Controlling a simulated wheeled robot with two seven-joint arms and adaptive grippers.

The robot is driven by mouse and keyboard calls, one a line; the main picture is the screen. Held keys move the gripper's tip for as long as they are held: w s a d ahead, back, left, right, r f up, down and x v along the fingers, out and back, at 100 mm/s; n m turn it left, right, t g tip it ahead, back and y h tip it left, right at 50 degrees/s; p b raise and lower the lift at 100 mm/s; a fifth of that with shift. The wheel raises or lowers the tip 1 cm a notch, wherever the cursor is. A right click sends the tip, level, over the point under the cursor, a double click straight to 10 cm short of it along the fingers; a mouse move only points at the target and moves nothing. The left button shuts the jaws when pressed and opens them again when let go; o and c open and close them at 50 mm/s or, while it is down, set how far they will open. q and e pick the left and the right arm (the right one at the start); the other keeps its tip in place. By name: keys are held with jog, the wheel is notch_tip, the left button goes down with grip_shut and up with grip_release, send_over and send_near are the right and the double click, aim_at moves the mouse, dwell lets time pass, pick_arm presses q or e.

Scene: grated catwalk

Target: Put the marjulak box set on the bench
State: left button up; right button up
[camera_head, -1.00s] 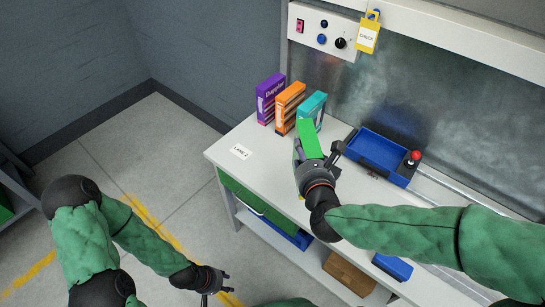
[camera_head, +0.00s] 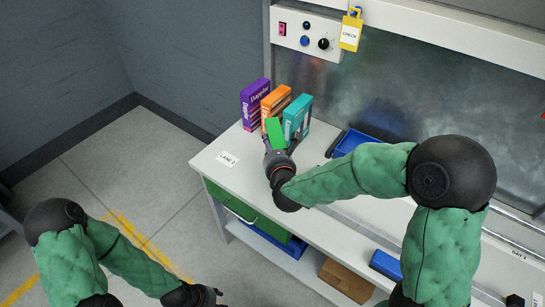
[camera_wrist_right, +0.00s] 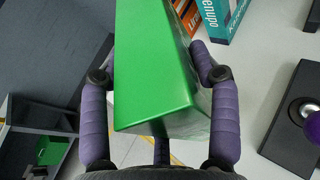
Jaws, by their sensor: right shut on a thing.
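The bench (camera_head: 320,165) has a light top. On its far left part stand a purple box (camera_head: 255,102), an orange box (camera_head: 276,101) and a teal box (camera_head: 298,117), upright side by side. My right gripper (camera_head: 275,142) is shut on a green box (camera_head: 275,131), close in front of the orange and teal boxes. In the right wrist view the green box (camera_wrist_right: 152,70) sits between the purple fingers; no lettering shows on it. I cannot tell whether its lower end touches the bench. My left gripper (camera_head: 208,294) hangs low beside the bench; its fingers are too small to read.
A blue tray (camera_head: 350,143) lies on the bench, partly behind my right arm. A label (camera_head: 228,159) is on the left front of the top. A control panel (camera_head: 307,37) and yellow tag (camera_head: 350,33) are above. A brown box (camera_head: 346,280) stands on the lower shelf.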

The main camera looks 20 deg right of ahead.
jog(key=f, duration=0.1)
jog(key=f+b, duration=0.1)
jog(key=f, duration=0.1)
jog(key=shift+w+f, duration=0.2)
jog(key=shift+w, duration=0.1)
jog(key=shift+b, duration=0.3)
jog(key=shift+f, duration=0.15)
jog(key=o, duration=1.7)
jog(key=shift+f, duration=0.1)
